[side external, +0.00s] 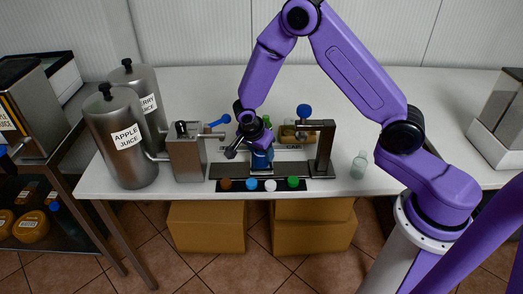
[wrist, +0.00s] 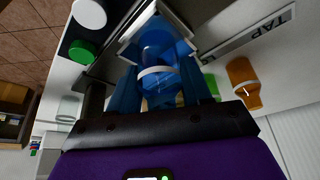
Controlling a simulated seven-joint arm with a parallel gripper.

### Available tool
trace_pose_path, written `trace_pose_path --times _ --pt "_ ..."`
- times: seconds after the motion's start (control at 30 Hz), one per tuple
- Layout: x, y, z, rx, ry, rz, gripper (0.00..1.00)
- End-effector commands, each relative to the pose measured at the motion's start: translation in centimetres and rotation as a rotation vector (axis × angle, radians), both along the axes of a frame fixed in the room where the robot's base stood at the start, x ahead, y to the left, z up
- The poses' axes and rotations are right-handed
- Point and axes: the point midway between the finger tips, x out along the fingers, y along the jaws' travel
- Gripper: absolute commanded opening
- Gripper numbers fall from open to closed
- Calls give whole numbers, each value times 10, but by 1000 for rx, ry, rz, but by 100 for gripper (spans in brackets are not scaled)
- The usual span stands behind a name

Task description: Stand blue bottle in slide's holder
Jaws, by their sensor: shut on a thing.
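My gripper (side external: 260,148) is shut on the blue bottle (side external: 262,160), above the dark slide rail between the tap unit and the capping press. In the wrist view the blue bottle (wrist: 158,42) sits between the two blue fingers of my gripper (wrist: 160,65), with a white band around it. A pale angular piece (wrist: 127,50), perhaps the slide's holder, shows beside the bottle. I cannot tell whether the bottle's base is inside the holder or just above it, as my gripper hides that part.
The tap unit (side external: 187,158) stands left of the rail, the press (side external: 325,150) right. A black strip (side external: 238,186) with brown, blue, white and green caps lies in front. A clear bottle (side external: 358,166) stands further right. Green (wrist: 211,84) and orange (wrist: 241,80) bottles are close to my gripper.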

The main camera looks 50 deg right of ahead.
Motion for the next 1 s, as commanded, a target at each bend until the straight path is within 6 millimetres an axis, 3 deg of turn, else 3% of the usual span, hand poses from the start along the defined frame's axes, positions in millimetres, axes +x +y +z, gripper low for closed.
trace_pose_path --times 0.87,0.9,1.0 --pt "0 0 -7 -1 0 0 16" --pt "0 0 -7 -1 0 0 52" --pt "0 0 -7 0 -1 0 78"
